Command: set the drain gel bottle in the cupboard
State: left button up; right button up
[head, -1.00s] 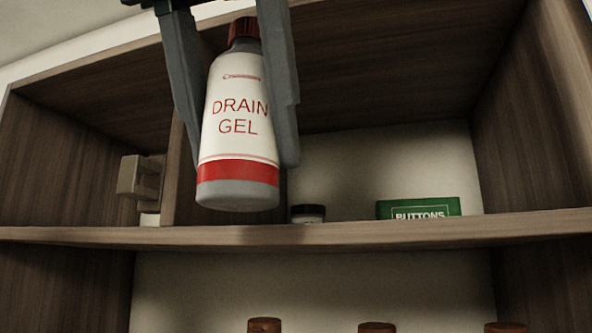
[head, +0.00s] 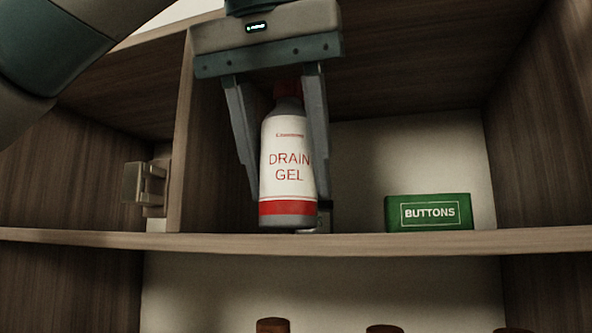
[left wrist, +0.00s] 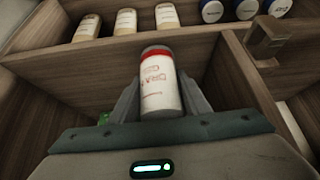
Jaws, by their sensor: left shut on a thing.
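The drain gel bottle (head: 288,174) is white and grey with red lettering, a red band and a dark red cap. It is upright in the upper right compartment of the wooden cupboard (head: 400,243), its base close to the shelf board; I cannot tell whether it touches. My left gripper (head: 283,190) comes from above and is shut on the bottle, one finger on each side. The bottle also shows between the fingers in the left wrist view (left wrist: 161,88). My right gripper is in neither view.
A green buttons box (head: 429,212) stands to the right on the same shelf, with free room between. A dark small thing sits partly hidden behind the bottle. A divider (head: 182,140) stands left of the bottle, with a bracket-like object (head: 147,185) beyond. Bottle tops (head: 273,325) show below.

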aim_at(297, 175)
pick_arm(q)
jog(key=w, duration=0.1)
jog(key=w+p, duration=0.1)
jog(key=shift+w+d+r, duration=0.15)
jog(key=shift+w+d, duration=0.15)
jog(key=shift+d, duration=0.05)
jog(key=shift+w+p, duration=0.3)
jog(key=shift+p, duration=0.05)
jog(key=shift+w+d, duration=0.1)
jog(key=shift+s+f, duration=0.25)
jog(key=shift+s, duration=0.05)
jog(key=shift+f, duration=0.15)
jog(key=o, duration=1.2)
jog(key=shift+w, duration=0.15)
